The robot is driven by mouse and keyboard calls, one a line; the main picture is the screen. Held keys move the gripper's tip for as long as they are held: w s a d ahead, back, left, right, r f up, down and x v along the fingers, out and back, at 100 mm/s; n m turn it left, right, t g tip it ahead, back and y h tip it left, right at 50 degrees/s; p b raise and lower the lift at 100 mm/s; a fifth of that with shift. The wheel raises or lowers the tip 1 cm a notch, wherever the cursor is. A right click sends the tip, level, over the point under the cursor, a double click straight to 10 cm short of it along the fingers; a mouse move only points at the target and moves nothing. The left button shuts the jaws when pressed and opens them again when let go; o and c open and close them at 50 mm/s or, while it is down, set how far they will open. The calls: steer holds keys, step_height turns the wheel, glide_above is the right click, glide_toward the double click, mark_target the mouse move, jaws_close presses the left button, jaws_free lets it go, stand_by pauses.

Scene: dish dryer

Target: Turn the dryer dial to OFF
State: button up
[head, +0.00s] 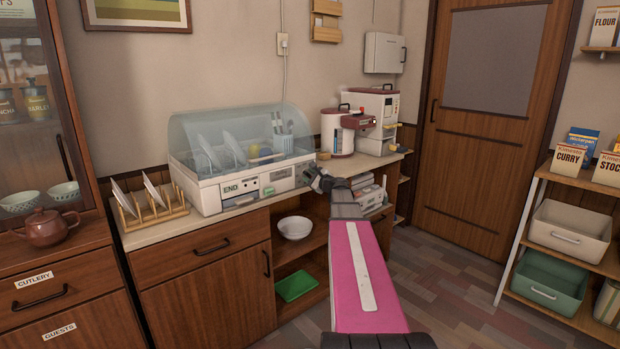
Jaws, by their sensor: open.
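The dish dryer (205,193) stands on the counter, a white base under a clear bluish domed cover, with plates and cutlery inside. Its front panel carries an END label (231,188) and a pale control area to the right. My gripper (312,174) is open at the right end of this front panel, at the end of my pink arm. The dial cannot be made out; it is too small or hidden by the gripper. I cannot tell whether the gripper touches the dryer.
A wooden rack (152,217) with plates stands left of the dryer. A red and white appliance (342,130) and a white machine (377,112) stand to its right. Below are an open shelf with a white bowl (295,227) and a green tray (296,286).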

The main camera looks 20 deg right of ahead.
jaws_close()
steer(key=shift+n, duration=0.4)
steer(key=n, duration=0.5)
steer(key=shift+n, duration=0.3)
steer(key=n, duration=1.3)
steer(key=shift+a+r+n, duration=0.1)
steer(key=shift+n, duration=0.2)
steer(key=n, duration=0.6)
steer(key=shift+n, duration=0.4)
